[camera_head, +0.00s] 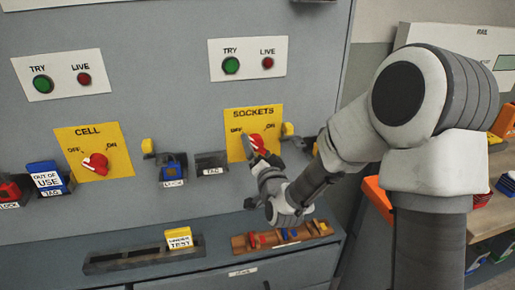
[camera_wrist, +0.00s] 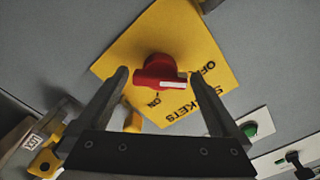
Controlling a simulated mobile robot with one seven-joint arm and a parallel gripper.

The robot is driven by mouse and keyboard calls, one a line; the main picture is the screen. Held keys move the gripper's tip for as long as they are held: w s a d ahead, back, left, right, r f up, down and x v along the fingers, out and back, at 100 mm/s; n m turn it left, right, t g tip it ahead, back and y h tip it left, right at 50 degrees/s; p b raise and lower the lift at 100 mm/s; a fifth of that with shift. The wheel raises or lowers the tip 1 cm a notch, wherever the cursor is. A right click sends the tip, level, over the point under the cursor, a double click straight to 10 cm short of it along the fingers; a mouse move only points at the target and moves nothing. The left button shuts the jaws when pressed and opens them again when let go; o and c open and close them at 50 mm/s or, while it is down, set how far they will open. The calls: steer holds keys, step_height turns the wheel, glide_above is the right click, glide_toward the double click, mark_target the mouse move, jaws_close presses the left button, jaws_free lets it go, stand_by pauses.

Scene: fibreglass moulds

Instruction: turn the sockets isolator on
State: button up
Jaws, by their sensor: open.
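The sockets isolator is a red rotary handle (camera_head: 257,140) on a yellow plate (camera_head: 237,116) marked SOCKETS, OFF and ON. In the wrist view the handle (camera_wrist: 158,68) shows whole, and its white mark points right, toward the OFF side. The ON label is below the handle there. My gripper (camera_head: 262,158) is in front of the plate and covers its lower part in the head view. In the wrist view my gripper (camera_wrist: 162,80) is open, with one finger on each side of the handle and a gap visible at both sides. I cannot tell how far the fingertips are from the plate.
A CELL isolator (camera_head: 95,163) is at the left, with an out-of-use tag (camera_head: 46,178) beside it. TRY and LIVE lamp plates (camera_head: 248,58) are above. A ledge (camera_head: 215,257) with holders is below.

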steer(key=c, duration=1.2)
steer(key=m+b, duration=0.3)
steer(key=m, duration=0.1)
steer(key=shift+f, duration=0.1)
steer(key=m+b, duration=0.2)
steer(key=m, duration=0.2)
steer(key=m+b, duration=0.1)
steer(key=m, duration=0.8)
steer(key=shift+m, duration=0.4)
steer(key=shift+r, duration=0.2)
